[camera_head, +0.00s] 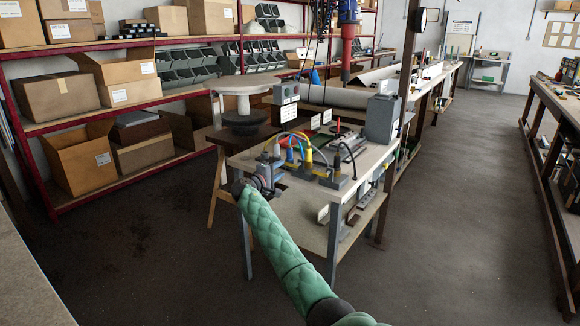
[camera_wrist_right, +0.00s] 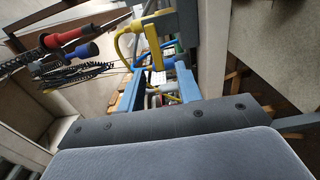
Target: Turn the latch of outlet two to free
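A row of outlets with coloured cables (camera_head: 309,150) stands on the workbench in the head view. Which one is outlet two, and its latch, I cannot make out. My right gripper (camera_head: 268,166), on the green-sleeved arm, is at the near left edge of this bench, close to the cables. In the right wrist view my right gripper (camera_wrist_right: 161,76) has its two blue fingers apart. A yellow cable (camera_wrist_right: 122,42) and a grey-and-yellow upright part (camera_wrist_right: 157,58) show beyond the fingertips. Small parts lie between the fingers in view; contact cannot be told. My left gripper is not in view.
The workbench top (camera_head: 372,155) carries a grey box (camera_head: 382,119) at its far right and a control box with buttons (camera_head: 286,93) at the back. A red-handled tool (camera_wrist_right: 62,38) hangs by the bench. Red shelving (camera_head: 105,120) stands left. The floor (camera_head: 450,220) to the right is clear.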

